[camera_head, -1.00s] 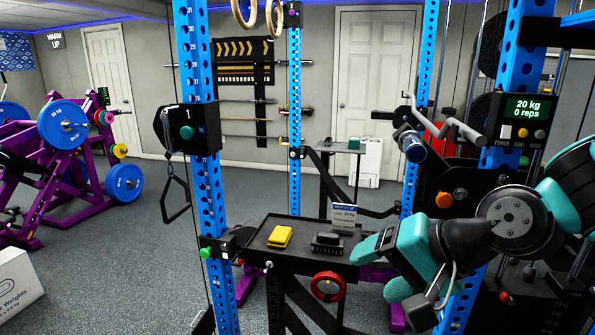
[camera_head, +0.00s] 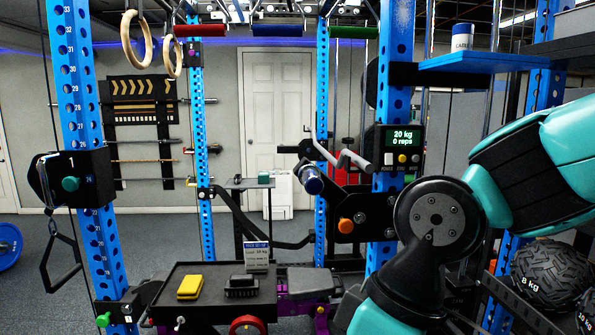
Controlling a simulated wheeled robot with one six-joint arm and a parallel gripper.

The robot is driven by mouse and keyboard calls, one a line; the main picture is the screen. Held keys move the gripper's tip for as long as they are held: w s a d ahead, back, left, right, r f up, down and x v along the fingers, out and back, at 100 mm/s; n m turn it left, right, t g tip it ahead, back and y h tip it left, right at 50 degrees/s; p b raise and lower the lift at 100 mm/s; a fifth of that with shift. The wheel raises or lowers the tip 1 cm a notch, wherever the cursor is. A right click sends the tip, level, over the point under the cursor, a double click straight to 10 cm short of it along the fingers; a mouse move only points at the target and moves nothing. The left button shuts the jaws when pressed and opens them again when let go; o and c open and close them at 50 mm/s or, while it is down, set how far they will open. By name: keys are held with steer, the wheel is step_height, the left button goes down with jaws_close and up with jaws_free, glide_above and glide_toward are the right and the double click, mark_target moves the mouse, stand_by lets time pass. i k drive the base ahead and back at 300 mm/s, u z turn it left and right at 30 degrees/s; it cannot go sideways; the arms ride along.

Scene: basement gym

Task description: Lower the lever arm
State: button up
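What looks like the lever arm (camera_head: 312,182) is at the middle right of the head view, by the right side of the blue rack. It has a dark blue cylindrical end with a pale ring, pointing towards me, and a bent grey handle bar beside it. A black plate with an orange knob (camera_head: 345,225) sits just below and right of it. My arm comes in from the right and bends down to the bottom edge, below and right of the lever. My gripper's fingers are out of the picture, so their state is hidden.
A black tray (camera_head: 190,318) holding a yellow block (camera_head: 190,287), a black brush-like item (camera_head: 241,287) and a small sign (camera_head: 257,257) is at the bottom. Blue uprights stand left and right. A blue shelf (camera_head: 490,62) with a can is upper right; heavy balls (camera_head: 550,274) are lower right.

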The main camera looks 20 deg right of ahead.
mark_target(315, 181)
steer(key=k, duration=0.65)
steer(key=u, duration=0.3)
steer(key=i, duration=1.45)
steer(key=z, duration=0.75)
